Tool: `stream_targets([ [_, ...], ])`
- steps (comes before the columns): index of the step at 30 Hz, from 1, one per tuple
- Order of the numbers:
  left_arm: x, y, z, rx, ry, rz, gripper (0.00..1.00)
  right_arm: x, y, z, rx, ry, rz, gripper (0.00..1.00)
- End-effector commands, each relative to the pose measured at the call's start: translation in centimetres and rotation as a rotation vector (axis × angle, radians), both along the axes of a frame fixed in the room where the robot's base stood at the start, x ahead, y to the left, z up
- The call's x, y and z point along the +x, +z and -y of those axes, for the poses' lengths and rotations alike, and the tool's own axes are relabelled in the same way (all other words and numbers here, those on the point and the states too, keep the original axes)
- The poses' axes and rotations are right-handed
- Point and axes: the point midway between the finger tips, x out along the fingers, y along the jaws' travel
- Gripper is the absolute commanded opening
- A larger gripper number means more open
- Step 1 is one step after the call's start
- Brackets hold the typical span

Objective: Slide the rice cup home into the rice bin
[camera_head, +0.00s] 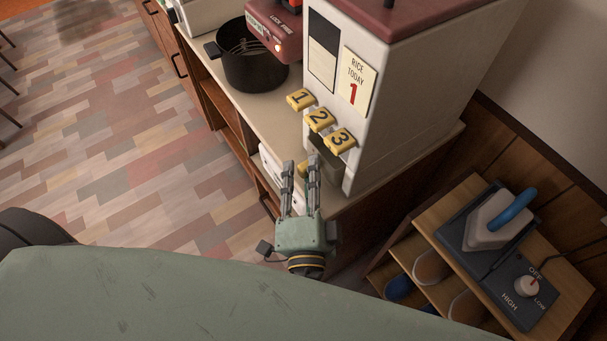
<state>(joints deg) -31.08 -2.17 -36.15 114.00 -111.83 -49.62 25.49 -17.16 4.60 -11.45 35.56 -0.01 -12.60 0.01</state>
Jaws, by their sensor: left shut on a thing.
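The rice bin (375,110) is a tall white cabinet with a dark red top, standing on the counter. It has yellow keys 1, 2 and 3 (320,119) and a "RICE TODAY 1" card on it. My left gripper (301,166) is in front of the bin's lower part, below the keys. Its fingers are shut on a small yellowish part between the tips, which I take to be on the rice cup (303,169). The fingers hide most of the cup, so I cannot tell how far it sits in the bin. My right gripper is not in view.
A black pot (252,70) with a whisk stands on the counter beside a dark red appliance (275,28). At right, a wooden rack (450,215) holds slippers and a blue-handled iron (500,220) beside a dial.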

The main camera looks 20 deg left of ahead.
Motion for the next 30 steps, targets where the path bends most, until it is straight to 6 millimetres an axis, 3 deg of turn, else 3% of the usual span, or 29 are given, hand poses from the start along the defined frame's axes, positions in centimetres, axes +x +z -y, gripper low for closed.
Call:
stream_targets([
  [28, 1.1, 0.1, 0.9, -0.001, -0.001, 0.001, 0.0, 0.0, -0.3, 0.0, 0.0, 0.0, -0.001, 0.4],
  [29, 1.1, 0.1, 0.9, -0.001, -0.001, 0.001, 0.25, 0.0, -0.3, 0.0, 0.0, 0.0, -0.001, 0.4],
  [30, 1.1, 0.1, 0.9, -0.001, -0.001, 0.001, 0.29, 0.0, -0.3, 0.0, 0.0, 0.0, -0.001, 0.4],
])
